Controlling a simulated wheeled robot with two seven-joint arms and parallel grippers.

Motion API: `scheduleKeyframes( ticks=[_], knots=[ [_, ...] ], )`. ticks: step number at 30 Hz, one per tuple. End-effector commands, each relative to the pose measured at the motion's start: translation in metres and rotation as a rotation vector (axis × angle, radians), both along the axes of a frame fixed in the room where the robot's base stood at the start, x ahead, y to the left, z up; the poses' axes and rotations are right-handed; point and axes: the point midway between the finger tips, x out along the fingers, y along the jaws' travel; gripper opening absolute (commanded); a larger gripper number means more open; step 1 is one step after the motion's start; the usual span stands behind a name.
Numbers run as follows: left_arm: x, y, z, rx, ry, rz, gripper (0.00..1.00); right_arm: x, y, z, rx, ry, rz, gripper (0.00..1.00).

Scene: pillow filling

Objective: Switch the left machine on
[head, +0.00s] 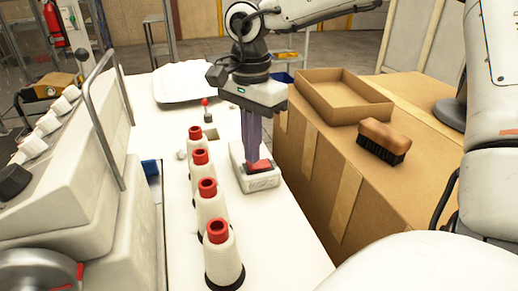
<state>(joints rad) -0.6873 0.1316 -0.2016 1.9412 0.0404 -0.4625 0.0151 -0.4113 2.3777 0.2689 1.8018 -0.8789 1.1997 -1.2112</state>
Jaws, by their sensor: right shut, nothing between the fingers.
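The left machine (75,200) is a large off-white body with a metal rail and several white knobs, at the left of the head view. A white switch box (262,184) with a red rocker (260,167) sits on the white table top. My right gripper (252,160) points straight down over this box, its fingers shut and empty. The fingertips are at the red rocker; I cannot tell whether they touch it. The fingers hide part of the box's back. My left gripper is not in view.
Several white cones with red tops (218,250) stand in a row left of the box. A white pillow (185,80) lies behind. To the right, cardboard boxes (420,185) carry an open carton (342,100) and a brush (385,140).

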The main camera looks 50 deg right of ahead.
Motion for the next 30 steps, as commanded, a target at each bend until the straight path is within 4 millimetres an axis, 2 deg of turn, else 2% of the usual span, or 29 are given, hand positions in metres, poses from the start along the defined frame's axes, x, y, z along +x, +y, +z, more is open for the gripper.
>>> scheduleKeyframes(
  ticks=[22, 30],
  knots=[
    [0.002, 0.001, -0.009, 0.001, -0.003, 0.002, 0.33, 0.0, 0.0, -0.012, 0.0, 0.001, 0.0, 0.0],
    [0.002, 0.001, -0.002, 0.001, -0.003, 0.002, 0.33, 0.0, 0.0, -0.003, 0.0, 0.001, 0.0, 0.0]
  ],
)
